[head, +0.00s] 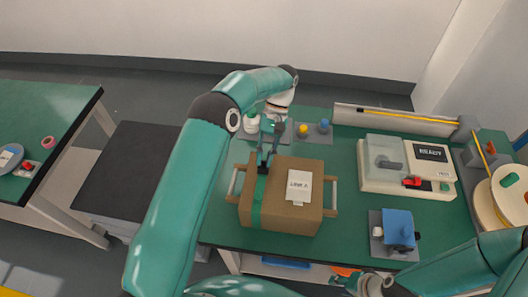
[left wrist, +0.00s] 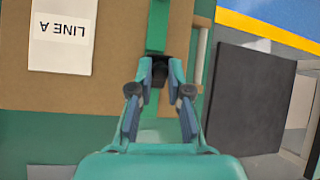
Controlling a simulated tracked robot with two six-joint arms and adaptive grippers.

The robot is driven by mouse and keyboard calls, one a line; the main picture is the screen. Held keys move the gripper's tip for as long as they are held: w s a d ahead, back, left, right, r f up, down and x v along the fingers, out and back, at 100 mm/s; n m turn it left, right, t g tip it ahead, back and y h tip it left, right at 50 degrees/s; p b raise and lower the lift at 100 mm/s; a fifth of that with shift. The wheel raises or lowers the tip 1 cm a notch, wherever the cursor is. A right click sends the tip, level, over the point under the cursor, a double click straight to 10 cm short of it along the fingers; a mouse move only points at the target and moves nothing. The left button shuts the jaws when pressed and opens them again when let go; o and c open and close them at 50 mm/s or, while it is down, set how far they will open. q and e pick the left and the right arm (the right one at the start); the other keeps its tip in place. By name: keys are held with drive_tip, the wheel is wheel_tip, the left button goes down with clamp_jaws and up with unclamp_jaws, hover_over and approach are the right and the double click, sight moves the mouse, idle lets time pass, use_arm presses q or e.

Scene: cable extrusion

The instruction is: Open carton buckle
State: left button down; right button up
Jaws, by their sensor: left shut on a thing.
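A brown carton (head: 285,215) stands on the green table with a white "LINE A" label (head: 299,186) on its top. A green strap (head: 257,205) runs over the carton's left part. A dark buckle (left wrist: 159,70) sits on the strap near the carton's back edge. My left gripper (head: 266,160) reaches down from behind. Its fingertips (left wrist: 159,68) are shut on the buckle, and they partly hide it. My right gripper (head: 372,284) is low at the bottom edge of the head view, away from the carton; its jaw opening is unclear.
A machine with a "READY" screen (head: 430,153) and a blue device (head: 397,228) stand to the right. A cable reel (head: 510,195) is at far right.

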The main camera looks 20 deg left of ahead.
idle(0.3)
use_arm(q)
drive_tip(key=c, duration=1.1)
unclamp_jaws()
wheel_tip(320, 180, up, 10)
